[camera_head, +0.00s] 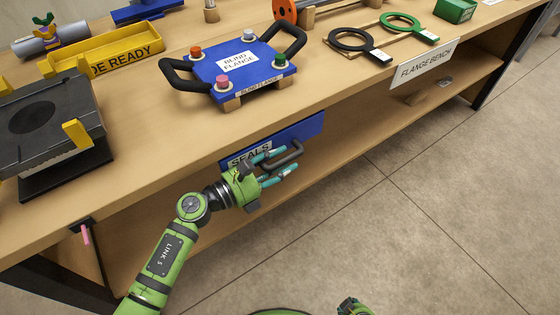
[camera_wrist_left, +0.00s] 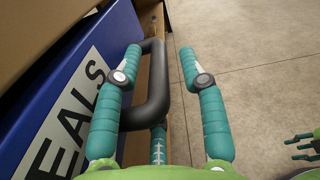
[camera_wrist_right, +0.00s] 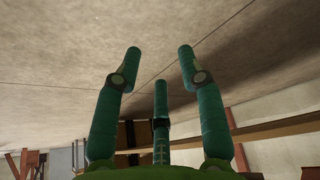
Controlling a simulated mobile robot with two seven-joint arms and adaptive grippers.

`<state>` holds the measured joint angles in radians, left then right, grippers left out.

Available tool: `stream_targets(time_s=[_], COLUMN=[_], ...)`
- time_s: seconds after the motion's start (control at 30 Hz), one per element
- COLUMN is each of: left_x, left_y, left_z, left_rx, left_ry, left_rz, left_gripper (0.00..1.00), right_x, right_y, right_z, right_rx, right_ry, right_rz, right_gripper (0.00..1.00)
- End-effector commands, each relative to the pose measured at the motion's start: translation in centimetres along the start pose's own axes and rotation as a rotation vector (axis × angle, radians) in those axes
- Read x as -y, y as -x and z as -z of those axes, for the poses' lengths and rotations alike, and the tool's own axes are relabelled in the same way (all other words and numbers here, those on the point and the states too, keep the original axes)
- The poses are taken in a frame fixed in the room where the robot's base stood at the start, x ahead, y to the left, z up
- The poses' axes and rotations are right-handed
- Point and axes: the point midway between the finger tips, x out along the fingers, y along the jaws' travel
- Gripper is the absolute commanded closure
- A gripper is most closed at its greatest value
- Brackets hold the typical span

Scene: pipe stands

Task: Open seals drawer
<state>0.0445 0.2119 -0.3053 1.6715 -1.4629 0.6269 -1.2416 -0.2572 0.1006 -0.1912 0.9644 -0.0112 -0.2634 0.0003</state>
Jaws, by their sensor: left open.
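The blue seals drawer (camera_head: 312,128) is set under the bench top, and its front looks flush with the bench. It has a white SEALS label (camera_head: 250,155) and a dark grey handle (camera_head: 292,158). My left gripper (camera_head: 281,160) is open at the handle. In the left wrist view the handle (camera_wrist_left: 158,85) lies between the spread fingers of my left gripper (camera_wrist_left: 165,85), with the drawer front (camera_wrist_left: 60,75) on the left. I cannot tell whether the fingers touch it. My right gripper (camera_wrist_right: 158,55) is open and empty over the floor; only a small part shows in the head view.
The wooden bench (camera_head: 150,115) carries a blue blind flange (camera_head: 238,68) with black handles, a yellow tray (camera_head: 100,58), a black ring (camera_head: 352,40) and a green ring (camera_head: 402,22). A lower shelf (camera_head: 360,130) runs below. The floor in front (camera_head: 400,230) is clear.

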Motion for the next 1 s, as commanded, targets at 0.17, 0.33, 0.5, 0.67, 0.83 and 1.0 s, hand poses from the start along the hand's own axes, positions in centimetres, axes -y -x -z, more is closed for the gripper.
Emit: stream_targets(time_s=[0.17, 0.33, 0.5, 0.67, 0.83, 1.0], left_x=[0.0, 0.0, 0.1, 1.0, 3.7, 7.5], left_y=[0.0, 0.0, 0.1, 0.1, 0.1, 0.1], left_z=[0.0, 0.0, 0.1, 0.2, 0.7, 1.5], left_rx=[0.0, 0.0, -0.001, -0.003, -0.004, -0.005], left_ry=[0.0, 0.001, 0.001, 0.002, 0.003, 0.006], left_rz=[0.0, 0.0, 0.0, 0.002, 0.003, 0.004], left_gripper=[0.63, 1.0, 1.0, 1.0, 1.0, 1.0], right_x=[0.0, 0.0, 0.0, 0.0, -0.3, -0.5], right_y=[0.0, 0.0, 0.0, 0.3, 0.2, 0.6], right_z=[0.0, 0.0, 0.0, 0.2, 0.3, -0.1], right_rx=[0.0, 0.0, 0.0, -0.008, -0.036, -0.05], right_ry=[0.0, 0.0, 0.0, 0.0, 0.009, 0.013], right_rz=[0.0, 0.0, 0.0, 0.0, -0.002, -0.003], right_gripper=[0.6, 0.6, 0.6, 0.6, 0.6, 0.6])
